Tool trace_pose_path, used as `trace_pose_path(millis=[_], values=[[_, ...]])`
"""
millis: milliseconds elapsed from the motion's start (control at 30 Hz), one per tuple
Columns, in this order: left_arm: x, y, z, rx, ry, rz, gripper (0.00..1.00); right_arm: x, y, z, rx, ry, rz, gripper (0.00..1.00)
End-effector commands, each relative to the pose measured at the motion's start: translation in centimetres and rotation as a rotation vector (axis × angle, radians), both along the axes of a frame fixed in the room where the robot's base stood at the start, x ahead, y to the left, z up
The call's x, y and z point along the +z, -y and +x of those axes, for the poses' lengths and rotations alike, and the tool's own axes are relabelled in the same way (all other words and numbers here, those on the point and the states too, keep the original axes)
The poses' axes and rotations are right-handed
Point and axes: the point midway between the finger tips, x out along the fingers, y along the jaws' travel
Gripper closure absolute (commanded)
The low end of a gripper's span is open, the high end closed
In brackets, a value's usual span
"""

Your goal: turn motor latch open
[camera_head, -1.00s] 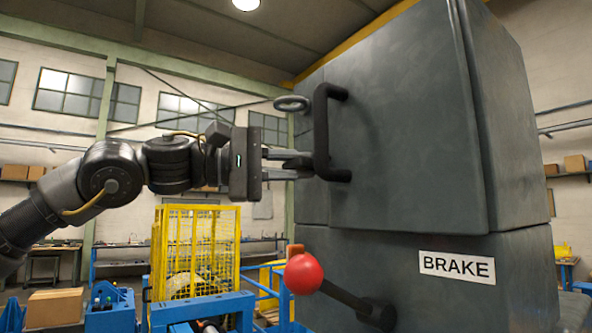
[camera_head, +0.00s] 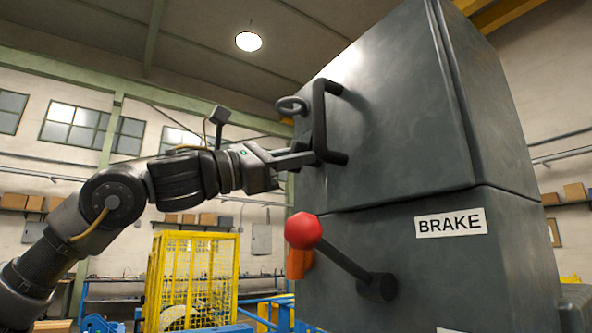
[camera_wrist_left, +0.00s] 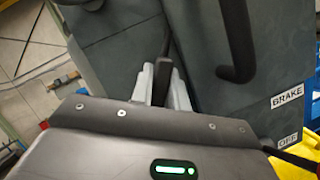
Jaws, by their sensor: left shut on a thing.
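The dark grey cabinet (camera_head: 400,130) fills the right side of the head view, with a black U-shaped door handle (camera_head: 319,120) on its upper door. My left gripper (camera_head: 308,158) reaches in from the left, with its fingertips by the lower end of this handle. In the left wrist view my gripper (camera_wrist_left: 162,84) is shut on a narrow dark lever, the motor latch (camera_wrist_left: 161,80), at the cabinet's face. The door handle (camera_wrist_left: 235,40) stands apart to the right there. The latch is mostly hidden in the head view. My right gripper is not in view.
A brake lever with a red knob (camera_head: 304,231) sticks out below the gripper, beside a BRAKE label (camera_head: 450,222). A grey ring (camera_head: 291,106) juts out above. A yellow cage (camera_head: 193,275) stands behind at lower left.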

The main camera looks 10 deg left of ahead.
Motion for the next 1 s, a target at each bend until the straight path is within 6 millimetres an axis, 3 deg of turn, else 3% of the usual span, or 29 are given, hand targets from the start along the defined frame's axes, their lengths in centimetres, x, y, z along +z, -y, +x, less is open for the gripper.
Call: trace_pose_path(millis=[400,1000], values=[[-0.2,0.1,0.0,-0.001,-0.259,-0.261,1.00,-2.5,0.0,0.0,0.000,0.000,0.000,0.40],[0.1,0.0,0.0,0.000,-0.428,-0.434,1.00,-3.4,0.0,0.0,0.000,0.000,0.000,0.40]])
